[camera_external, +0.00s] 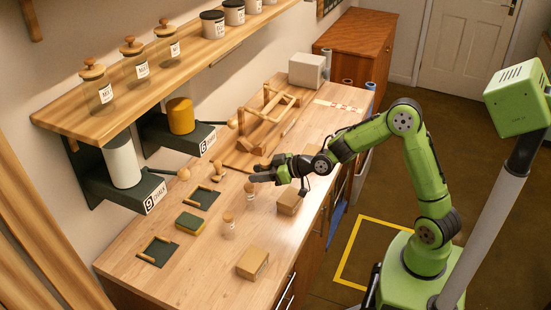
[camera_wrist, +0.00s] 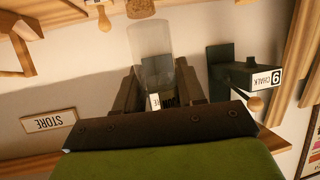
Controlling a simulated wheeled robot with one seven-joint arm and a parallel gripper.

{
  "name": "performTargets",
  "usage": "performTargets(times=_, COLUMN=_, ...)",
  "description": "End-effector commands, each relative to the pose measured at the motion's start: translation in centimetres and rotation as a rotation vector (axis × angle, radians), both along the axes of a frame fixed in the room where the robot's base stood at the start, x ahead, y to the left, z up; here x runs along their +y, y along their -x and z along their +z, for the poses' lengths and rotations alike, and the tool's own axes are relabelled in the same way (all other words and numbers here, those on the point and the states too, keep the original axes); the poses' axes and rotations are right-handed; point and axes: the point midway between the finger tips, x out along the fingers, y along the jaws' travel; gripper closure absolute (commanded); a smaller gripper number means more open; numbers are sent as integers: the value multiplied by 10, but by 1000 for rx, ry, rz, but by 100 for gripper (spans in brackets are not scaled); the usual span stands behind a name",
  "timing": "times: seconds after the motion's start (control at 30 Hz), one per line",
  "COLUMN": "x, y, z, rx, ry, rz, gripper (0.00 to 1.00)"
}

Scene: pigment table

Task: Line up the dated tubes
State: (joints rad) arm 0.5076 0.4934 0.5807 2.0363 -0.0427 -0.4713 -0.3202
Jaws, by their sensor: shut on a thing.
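My gripper (camera_external: 258,178) is over the middle of the wooden worktop. In the wrist view its two fingers (camera_wrist: 160,90) are closed on a clear glass tube (camera_wrist: 151,45), with part of a pale label between them. In the external view a small corked tube (camera_external: 250,195) shows just below the fingertips; whether its base touches the worktop I cannot tell. A second corked tube (camera_external: 228,228) with a pale label stands upright on the worktop, in front and to the left. The dates are too small to read.
A wooden rack (camera_external: 268,117) stands behind my gripper. Small boxes (camera_external: 252,263) (camera_external: 289,203) lie near the front edge. Dark pads with wooden pieces (camera_external: 157,252) and a green-yellow block (camera_external: 190,222) lie left. Dispensers (camera_external: 123,163) and a jar shelf (camera_external: 150,85) overhang the back.

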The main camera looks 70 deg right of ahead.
Motion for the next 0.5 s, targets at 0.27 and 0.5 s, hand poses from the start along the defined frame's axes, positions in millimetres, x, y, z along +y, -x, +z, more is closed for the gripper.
performTargets(times=0.27, x=-17, y=-52, z=9, rx=-5, ry=-1, rz=279, gripper=90)
performTargets(times=0.5, x=-50, y=-62, z=15, rx=-6, ry=0, rz=508, gripper=90)
